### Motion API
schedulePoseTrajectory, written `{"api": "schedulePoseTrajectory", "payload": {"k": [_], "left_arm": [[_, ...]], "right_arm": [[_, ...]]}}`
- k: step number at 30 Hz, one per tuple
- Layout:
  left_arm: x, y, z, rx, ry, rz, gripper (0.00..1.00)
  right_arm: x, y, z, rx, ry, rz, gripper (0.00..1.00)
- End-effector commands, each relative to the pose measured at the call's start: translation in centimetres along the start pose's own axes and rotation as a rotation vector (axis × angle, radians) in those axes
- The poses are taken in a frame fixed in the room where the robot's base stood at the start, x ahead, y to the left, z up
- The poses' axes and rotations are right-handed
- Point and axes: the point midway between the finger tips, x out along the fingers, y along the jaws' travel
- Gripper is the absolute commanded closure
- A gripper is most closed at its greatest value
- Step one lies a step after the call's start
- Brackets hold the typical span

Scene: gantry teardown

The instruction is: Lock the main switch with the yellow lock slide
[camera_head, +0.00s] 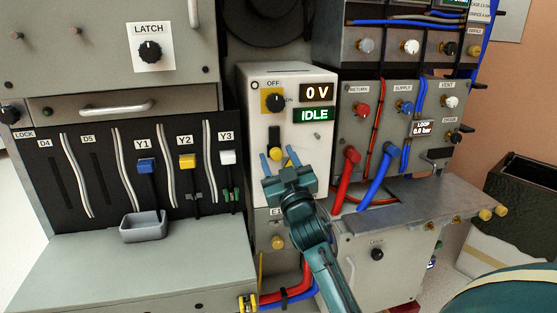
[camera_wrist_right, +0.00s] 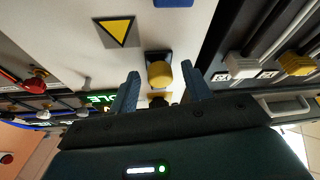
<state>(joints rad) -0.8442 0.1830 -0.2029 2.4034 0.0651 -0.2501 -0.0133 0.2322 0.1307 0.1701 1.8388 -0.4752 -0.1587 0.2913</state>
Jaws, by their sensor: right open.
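The main switch (camera_head: 273,101) is a black knob on a yellow plate on the white cabinet front, by the word OFF. The yellow lock slide (camera_head: 275,153) is a small knob below it on the same front; it also shows in the right wrist view (camera_wrist_right: 160,74). My right gripper (camera_head: 277,156) is open, with one blue finger on each side of the lock slide. In the right wrist view, gaps show between the slide and both fingers (camera_wrist_right: 160,84). The gripper body hides the panel just below the slide. My left gripper is not in view.
Displays reading 0 V (camera_head: 317,92) and IDLE (camera_head: 313,115) sit right of the switch. Red (camera_head: 347,172) and blue hoses (camera_head: 379,174) stand to the right. Plugs Y1, Y2 and Y3 (camera_head: 228,157) and a grey tray (camera_head: 143,227) are on the left.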

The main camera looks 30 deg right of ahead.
Motion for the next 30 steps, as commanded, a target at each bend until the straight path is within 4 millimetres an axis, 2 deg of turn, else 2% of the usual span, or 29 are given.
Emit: {"api": "schedulePoseTrajectory", "payload": {"k": [7, 24, 30], "left_arm": [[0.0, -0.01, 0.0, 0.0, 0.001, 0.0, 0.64], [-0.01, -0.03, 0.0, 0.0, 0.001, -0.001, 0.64], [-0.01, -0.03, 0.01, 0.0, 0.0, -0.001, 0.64]], "right_arm": [[0.02, -0.01, 0.03, 0.0, -0.001, 0.0, 0.53], [-0.01, -0.01, 0.03, 0.0, 0.0, 0.0, 1.0], [-0.02, -0.01, 0.04, 0.0, 0.0, 0.0, 1.0]]}}
